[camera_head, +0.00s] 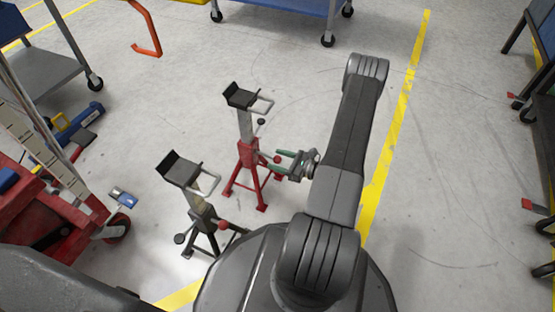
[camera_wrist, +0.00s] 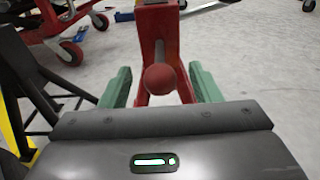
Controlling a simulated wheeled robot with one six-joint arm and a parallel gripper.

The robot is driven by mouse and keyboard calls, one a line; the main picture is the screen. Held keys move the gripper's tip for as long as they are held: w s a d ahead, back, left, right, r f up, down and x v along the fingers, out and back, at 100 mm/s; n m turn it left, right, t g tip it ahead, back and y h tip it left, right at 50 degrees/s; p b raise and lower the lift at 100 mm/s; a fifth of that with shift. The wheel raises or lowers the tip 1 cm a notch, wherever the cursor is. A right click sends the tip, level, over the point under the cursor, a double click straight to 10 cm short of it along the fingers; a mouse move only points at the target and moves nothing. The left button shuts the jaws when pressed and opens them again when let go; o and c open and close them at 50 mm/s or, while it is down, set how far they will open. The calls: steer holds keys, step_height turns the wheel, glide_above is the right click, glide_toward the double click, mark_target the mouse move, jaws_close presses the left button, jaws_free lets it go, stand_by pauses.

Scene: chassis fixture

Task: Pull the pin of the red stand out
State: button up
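The red stand (camera_head: 248,152) stands upright on the floor, left of my arm, with a black saddle and a grey post on top. Its pin ends in a round red knob, which shows in the wrist view (camera_wrist: 160,79) in front of the red body. My gripper (camera_head: 279,161) is at the stand's right side, its green fingers pointing at it. In the wrist view the fingers are apart, one on each side of the knob, with gaps on both sides. Whether the fingertips reach past the knob is hard to tell.
A black stand (camera_head: 203,217) with a red knob stands nearer, at the lower left. A red wheeled machine (camera_head: 40,205) is at far left, and a blue cart (camera_head: 285,6) is at the back. The floor behind the red stand is clear.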

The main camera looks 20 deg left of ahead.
steer(key=o, duration=0.9)
steer(key=shift+c, duration=0.2)
steer(key=s+d, duration=0.1)
steer(key=d, duration=0.7)
steer(key=shift+a, duration=0.1)
steer(key=a, duration=0.3)
steer(key=w+a, duration=0.1)
steer(key=a, duration=0.6)
steer(key=shift+w, duration=0.2)
